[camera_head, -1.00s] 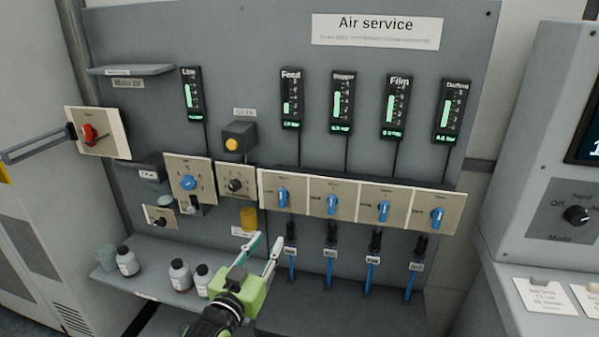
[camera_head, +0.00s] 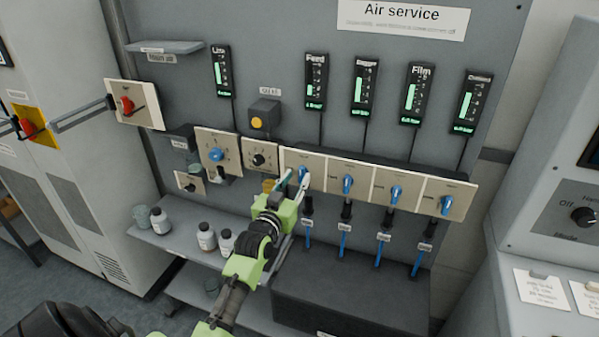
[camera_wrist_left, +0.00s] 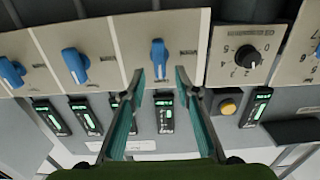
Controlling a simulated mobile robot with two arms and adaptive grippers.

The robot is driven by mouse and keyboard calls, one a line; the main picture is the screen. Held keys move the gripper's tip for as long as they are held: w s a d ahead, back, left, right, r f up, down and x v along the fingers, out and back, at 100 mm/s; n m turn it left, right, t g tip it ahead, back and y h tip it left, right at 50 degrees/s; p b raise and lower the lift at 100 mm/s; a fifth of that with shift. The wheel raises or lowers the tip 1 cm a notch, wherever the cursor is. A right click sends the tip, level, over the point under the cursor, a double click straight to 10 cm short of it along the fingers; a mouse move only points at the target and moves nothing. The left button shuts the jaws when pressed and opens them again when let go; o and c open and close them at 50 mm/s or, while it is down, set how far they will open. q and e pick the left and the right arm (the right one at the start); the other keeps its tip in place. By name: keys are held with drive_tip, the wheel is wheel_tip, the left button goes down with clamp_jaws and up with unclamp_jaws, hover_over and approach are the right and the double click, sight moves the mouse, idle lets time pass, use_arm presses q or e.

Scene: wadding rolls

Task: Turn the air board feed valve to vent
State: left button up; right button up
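The feed valve is a blue handle (camera_head: 303,172) on the leftmost of the row of cream plates, below the Feed gauge (camera_head: 316,82). Its handle also shows in the left wrist view (camera_wrist_left: 159,58), where the picture is upside down. The handle stands about upright. My left gripper (camera_head: 293,182) is open at this plate. In the left wrist view its two teal fingers (camera_wrist_left: 160,76) lie on either side of the handle's line, with a gap between them. I cannot tell whether they touch it. The small plate lettering is too blurred to read. My right gripper is not in view.
Similar blue valves (camera_head: 347,184) continue to the right. A black knob (camera_head: 258,160) is close on the left, with a yellow button (camera_head: 257,122) above it. Bottles (camera_head: 206,237) stand on a low shelf. A red switch (camera_head: 127,105) is at far left.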

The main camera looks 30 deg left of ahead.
sight(300, 173)
use_arm(q)
drive_tip(key=shift+x, duration=1.65)
clamp_jaws()
